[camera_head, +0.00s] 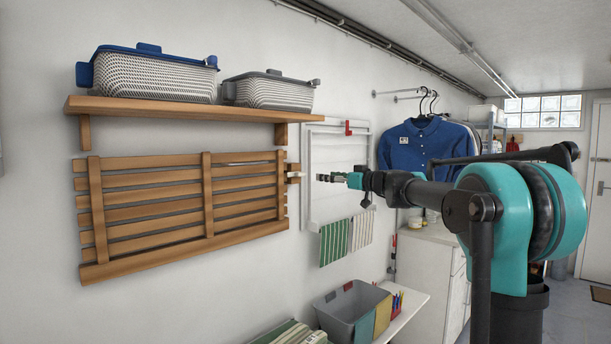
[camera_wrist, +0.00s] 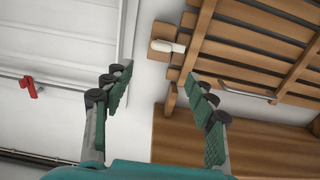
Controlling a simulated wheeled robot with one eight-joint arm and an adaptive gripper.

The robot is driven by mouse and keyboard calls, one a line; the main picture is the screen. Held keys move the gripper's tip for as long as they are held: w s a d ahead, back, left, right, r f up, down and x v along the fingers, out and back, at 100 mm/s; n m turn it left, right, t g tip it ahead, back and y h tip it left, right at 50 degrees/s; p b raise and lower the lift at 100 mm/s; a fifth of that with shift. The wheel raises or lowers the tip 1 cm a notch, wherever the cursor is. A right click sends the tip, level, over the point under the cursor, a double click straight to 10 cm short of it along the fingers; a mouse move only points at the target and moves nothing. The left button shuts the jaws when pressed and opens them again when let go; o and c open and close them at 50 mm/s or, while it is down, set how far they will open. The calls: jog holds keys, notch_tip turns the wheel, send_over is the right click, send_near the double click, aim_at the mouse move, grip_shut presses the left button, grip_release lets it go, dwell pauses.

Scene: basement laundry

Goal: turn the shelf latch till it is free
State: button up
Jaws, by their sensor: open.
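The shelf latch (camera_head: 293,180) is a small pale piece on a wooden block at the right edge of the folded-up slatted wooden shelf (camera_head: 207,194). In the wrist view the latch (camera_wrist: 166,46) is a white rounded tab lying across the block, reaching toward the shelf frame (camera_wrist: 197,44). My gripper (camera_head: 328,177) is just right of the latch in the head view, apart from it. In the wrist view my gripper (camera_wrist: 158,90) is open and empty, its two green-padded fingers spread, with the latch ahead between and beyond the fingertips.
A wooden wall shelf (camera_head: 185,111) above carries two baskets. A white slatted panel (camera_head: 322,200) with a red piece (camera_head: 348,128) hangs close on the right. A metal bar handle (camera_wrist: 247,92) sits on the slatted shelf. A grey bin (camera_head: 340,310) stands below.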

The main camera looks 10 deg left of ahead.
aim_at(303, 173)
jog(key=x, duration=1.2)
jog(key=shift+w+a, duration=0.2)
jog(key=shift+a, duration=0.15)
jog(key=c, duration=1.2)
